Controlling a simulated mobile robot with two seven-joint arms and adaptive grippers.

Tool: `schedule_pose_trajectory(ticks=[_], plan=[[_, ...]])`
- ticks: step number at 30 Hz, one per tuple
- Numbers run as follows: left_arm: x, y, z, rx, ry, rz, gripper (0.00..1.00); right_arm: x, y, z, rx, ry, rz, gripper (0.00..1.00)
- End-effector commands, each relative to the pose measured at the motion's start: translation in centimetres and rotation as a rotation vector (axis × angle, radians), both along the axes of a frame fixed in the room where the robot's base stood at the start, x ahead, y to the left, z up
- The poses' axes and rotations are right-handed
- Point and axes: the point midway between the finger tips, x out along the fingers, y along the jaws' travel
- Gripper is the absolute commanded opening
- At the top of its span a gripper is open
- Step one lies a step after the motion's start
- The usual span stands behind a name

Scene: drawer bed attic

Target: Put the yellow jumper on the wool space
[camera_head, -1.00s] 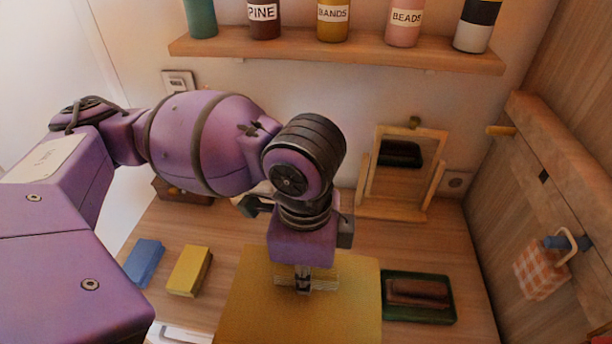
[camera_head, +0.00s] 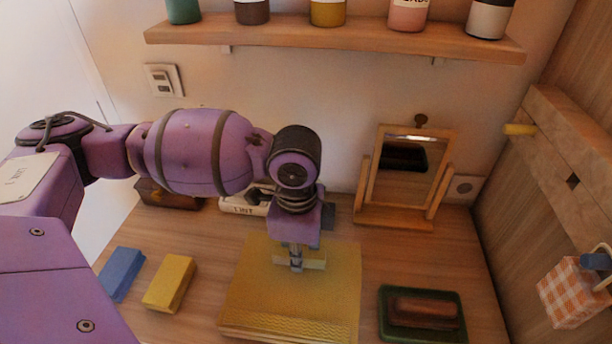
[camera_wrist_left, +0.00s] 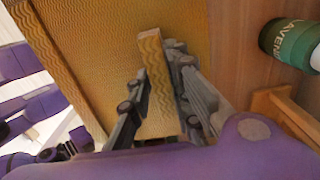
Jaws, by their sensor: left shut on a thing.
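The yellow jumper (camera_head: 290,300) is a folded, flat square of ribbed knit over the middle of the desk. My left gripper (camera_head: 297,264) comes down on its back half and is shut on it. In the left wrist view a raised ridge of the yellow jumper (camera_wrist_left: 154,80) stands between the two grey fingers of my left gripper (camera_wrist_left: 160,98). I cannot tell whether the jumper rests on the desk or is slightly lifted. I see no label that marks a wool space. My right gripper is not in view.
A yellow block (camera_head: 170,283) and blue block (camera_head: 121,274) lie at left. A green tray (camera_head: 383,330) holding a brown thing is at right. A standing mirror (camera_head: 405,180) and white LINT box (camera_head: 243,208) are behind. A shelf (camera_head: 330,38) of jars runs above.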

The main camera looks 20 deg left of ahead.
Motion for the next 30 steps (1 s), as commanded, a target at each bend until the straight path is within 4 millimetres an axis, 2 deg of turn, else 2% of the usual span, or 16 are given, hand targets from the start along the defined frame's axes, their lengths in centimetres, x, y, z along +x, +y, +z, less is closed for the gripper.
schedule_pose_trajectory(ticks=[1, 3, 14, 15, 18, 27, 30], plan=[[-0.18, -0.03, -1.11, -0.001, 0.007, 0.000, 0.00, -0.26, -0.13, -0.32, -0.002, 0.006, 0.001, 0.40], [-0.17, 0.00, -1.81, 0.000, 0.005, 0.000, 0.00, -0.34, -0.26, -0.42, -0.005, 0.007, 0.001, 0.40], [-0.11, -0.01, -2.02, -0.001, 0.002, 0.000, 0.00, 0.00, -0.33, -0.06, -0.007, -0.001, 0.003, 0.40], [-0.11, 0.01, -2.02, -0.001, 0.002, 0.000, 0.23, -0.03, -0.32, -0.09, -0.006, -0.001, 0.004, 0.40], [-0.12, 0.01, -2.03, 0.000, 0.002, 0.000, 0.37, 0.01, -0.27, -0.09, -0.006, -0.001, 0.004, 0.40], [-0.12, 0.00, -1.99, -0.001, 0.002, 0.000, 0.37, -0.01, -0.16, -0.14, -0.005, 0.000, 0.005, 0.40], [-0.08, -0.02, -1.42, 0.000, 0.000, 0.000, 0.37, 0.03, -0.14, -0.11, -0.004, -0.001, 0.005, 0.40]])
